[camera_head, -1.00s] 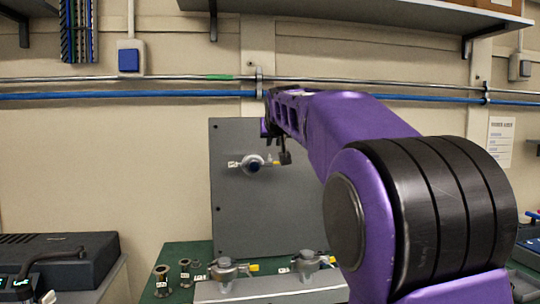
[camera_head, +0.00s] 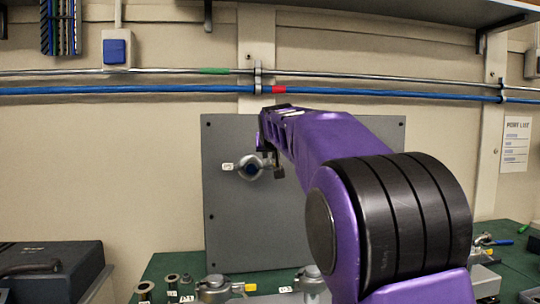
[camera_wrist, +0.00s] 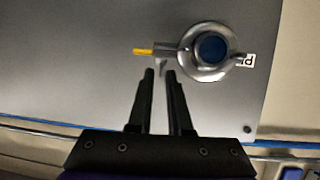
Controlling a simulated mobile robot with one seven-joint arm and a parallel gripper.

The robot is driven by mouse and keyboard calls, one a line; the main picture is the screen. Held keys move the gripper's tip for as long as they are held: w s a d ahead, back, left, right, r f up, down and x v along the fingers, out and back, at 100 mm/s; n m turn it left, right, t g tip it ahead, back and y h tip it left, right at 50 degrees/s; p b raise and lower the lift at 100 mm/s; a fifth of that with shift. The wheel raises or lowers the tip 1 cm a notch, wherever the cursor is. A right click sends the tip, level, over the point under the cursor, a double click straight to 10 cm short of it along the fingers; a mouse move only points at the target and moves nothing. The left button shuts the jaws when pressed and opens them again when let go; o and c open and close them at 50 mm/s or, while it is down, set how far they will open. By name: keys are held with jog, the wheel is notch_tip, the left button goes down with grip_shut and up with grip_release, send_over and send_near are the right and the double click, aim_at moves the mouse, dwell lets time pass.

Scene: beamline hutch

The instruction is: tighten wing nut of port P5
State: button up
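A round metal port with a clamp ring and dark blue centre sits on the upright grey panel; it shows in the wrist view (camera_wrist: 205,50) and the head view (camera_head: 250,168). A white label (camera_wrist: 247,60) beside it starts with P; its number is not clear. The clamp's screw with its wing nut (camera_wrist: 162,54) points left in the wrist view and ends in a yellow tip (camera_wrist: 143,51). In the head view my gripper (camera_head: 278,172) is right of the port and hides the yellow tip.
The grey panel (camera_head: 230,225) stands on a green bench (camera_head: 160,268). Two more clamped ports (camera_head: 214,290) (camera_head: 311,279) stand on the bench below, with small flanged tubes (camera_head: 145,290) at left. Blue and metal pipes (camera_head: 150,89) run along the wall behind.

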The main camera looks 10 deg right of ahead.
grip_shut()
dwell(1.4)
